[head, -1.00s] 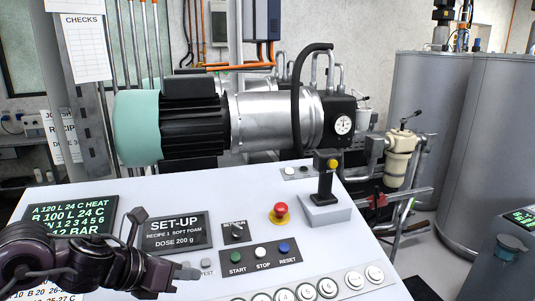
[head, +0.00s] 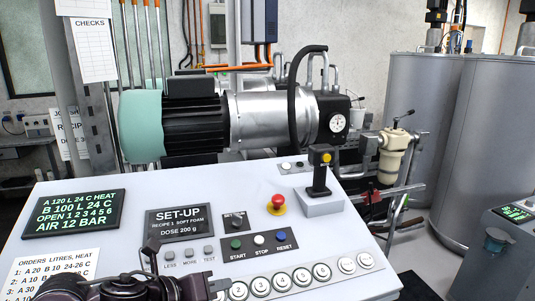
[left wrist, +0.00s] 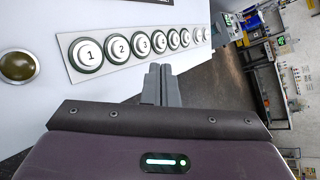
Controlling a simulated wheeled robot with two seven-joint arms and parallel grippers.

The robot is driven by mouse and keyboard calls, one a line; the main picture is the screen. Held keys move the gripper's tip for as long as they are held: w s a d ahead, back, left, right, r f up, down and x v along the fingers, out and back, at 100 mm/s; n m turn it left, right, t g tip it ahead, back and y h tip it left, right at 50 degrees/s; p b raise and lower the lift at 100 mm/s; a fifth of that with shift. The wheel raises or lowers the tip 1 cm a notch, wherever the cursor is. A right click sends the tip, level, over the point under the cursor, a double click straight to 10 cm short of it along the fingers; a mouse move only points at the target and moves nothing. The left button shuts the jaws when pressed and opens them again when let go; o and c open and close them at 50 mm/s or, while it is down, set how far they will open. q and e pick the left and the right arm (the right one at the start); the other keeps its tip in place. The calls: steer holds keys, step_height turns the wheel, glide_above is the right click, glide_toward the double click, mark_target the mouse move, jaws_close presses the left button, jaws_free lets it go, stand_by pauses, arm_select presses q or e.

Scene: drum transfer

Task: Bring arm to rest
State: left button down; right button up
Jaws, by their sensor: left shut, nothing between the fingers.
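My left gripper (head: 217,285) is low in the head view, over the front part of the white control panel (head: 120,236). In the left wrist view its two grey fingers (left wrist: 161,84) are together with nothing between them. They point towards the panel edge, beside the row of numbered buttons (left wrist: 144,44). In the head view my left arm hides the left end of that row (head: 304,277). I cannot tell whether the fingers touch the panel. My right gripper is in neither view.
The panel carries a red stop button (head: 277,203), a joystick (head: 320,172), START, STOP and RESET buttons and a green-lettered screen (head: 77,215). A motor and pump (head: 235,118) stand behind it. Tall grey tanks (head: 490,130) stand at the right.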

arm_select(q)
steer(key=s+a+f+n+g+y, duration=0.4)
steer(key=s+f+n, duration=0.6)
steer(key=n, duration=0.7)
steer(key=s+a+f+n+g+y, duration=0.2)
steer(key=s+a+f+n+y, duration=0.3)
steer(key=s+f+n, duration=0.85)
step_height(320, 180, down, 25)
steer(key=w+n, duration=0.3)
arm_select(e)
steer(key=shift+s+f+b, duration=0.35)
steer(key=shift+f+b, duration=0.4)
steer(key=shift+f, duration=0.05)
arm_select(q)
steer(key=s+a+f+g, duration=0.1)
steer(key=s+a+f, duration=0.1)
steer(key=s+f, duration=0.8)
steer(key=s+a+f+g, duration=0.1)
steer(key=s+a+f, duration=0.1)
steer(key=s+f, duration=0.7)
steer(key=shift+s+a+f+h, duration=0.2)
steer(key=shift+s+f+h, duration=0.15)
steer(key=shift+s, duration=0.4)
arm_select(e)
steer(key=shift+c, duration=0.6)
arm_select(q)
steer(key=shift+s, duration=0.15)
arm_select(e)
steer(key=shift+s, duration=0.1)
